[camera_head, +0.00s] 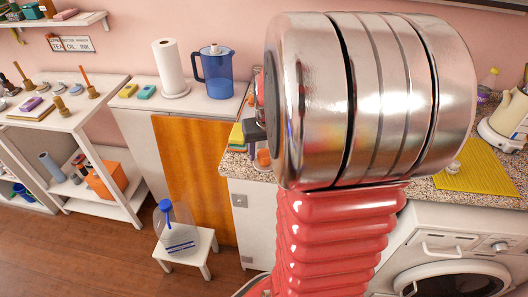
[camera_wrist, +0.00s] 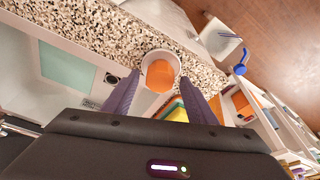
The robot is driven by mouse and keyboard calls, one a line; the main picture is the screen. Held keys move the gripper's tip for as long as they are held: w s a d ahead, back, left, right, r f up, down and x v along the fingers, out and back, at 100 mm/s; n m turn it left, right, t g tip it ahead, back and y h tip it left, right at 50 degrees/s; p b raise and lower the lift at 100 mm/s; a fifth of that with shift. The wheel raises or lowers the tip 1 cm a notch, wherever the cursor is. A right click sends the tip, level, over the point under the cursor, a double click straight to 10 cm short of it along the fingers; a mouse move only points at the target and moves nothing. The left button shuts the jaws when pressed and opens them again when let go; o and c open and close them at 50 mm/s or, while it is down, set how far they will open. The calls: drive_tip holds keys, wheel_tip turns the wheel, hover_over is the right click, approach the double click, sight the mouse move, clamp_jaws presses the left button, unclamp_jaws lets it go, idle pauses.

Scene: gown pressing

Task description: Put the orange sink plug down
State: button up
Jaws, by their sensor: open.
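The orange sink plug (camera_wrist: 160,75) is in the wrist view, between and just beyond the fingertips, over the speckled counter. A pale round rim shows around it; I cannot tell whether this is part of the plug or a thing under it. In the head view the plug (camera_head: 263,159) shows small near the counter's edge, just below my gripper (camera_head: 254,131). My gripper (camera_wrist: 160,82) is open, with a purple finger on each side of the plug. Gaps show between the fingers and the orange part. The arm hides much of the counter in the head view.
Coloured cloths or sponges (camera_head: 237,136) lie close beside my gripper on the speckled counter (camera_head: 236,166). A blue jug (camera_head: 216,75) and a paper roll (camera_head: 170,68) stand on the cabinet to the left. A clear bottle (camera_head: 178,230) stands on a white stool below.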

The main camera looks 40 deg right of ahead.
drive_tip(key=v, duration=1.2)
drive_tip(key=shift+w+r, duration=0.1)
idle(0.4)
drive_tip(key=s+a+n+t, duration=0.1)
drive_tip(key=s+a+n, duration=0.2)
drive_tip(key=a, duration=1)
drive_tip(key=s+a+n+t+y, duration=0.1)
drive_tip(key=s+a+n, duration=0.2)
drive_tip(key=a, duration=1)
drive_tip(key=shift+s+t+y, duration=0.3)
drive_tip(key=shift+s+t, duration=0.1)
drive_tip(key=shift+s, duration=0.1)
